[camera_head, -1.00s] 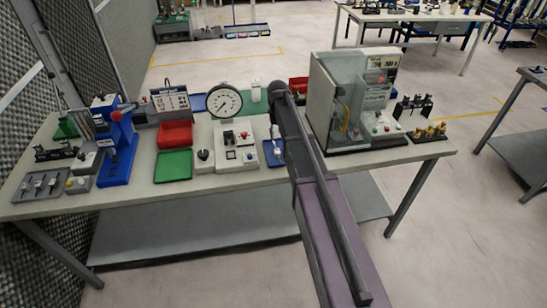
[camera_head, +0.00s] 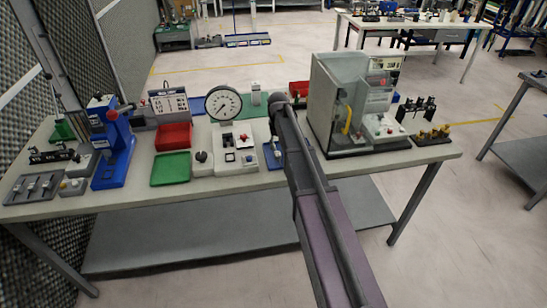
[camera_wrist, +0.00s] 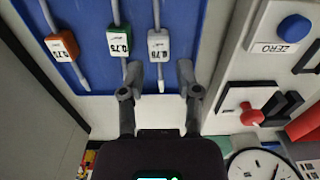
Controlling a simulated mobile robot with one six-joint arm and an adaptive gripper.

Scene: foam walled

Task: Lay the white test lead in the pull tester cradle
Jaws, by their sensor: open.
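The white test lead (camera_wrist: 158,45) lies on a blue tray (camera_wrist: 85,20) in the wrist view, its label reading about 0.70. A green-labelled lead (camera_wrist: 119,42) and an orange-brown one (camera_wrist: 62,46) lie to its left. My gripper (camera_wrist: 158,78) is open and empty, its fingers on either side of the white lead's lower end; the height gap is unclear. The pull tester (camera_head: 236,150) stands left of the tray in the head view, with a round dial (camera_head: 224,103) behind it. Its red knob (camera_wrist: 252,115) and black fittings show right of my gripper in the wrist view.
A green tray (camera_head: 171,168), red bin (camera_head: 173,136) and blue press (camera_head: 111,145) stand to the left on the bench. A clear-fronted enclosure (camera_head: 345,105) stands close to the right of my arm. My arm hides part of the bench.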

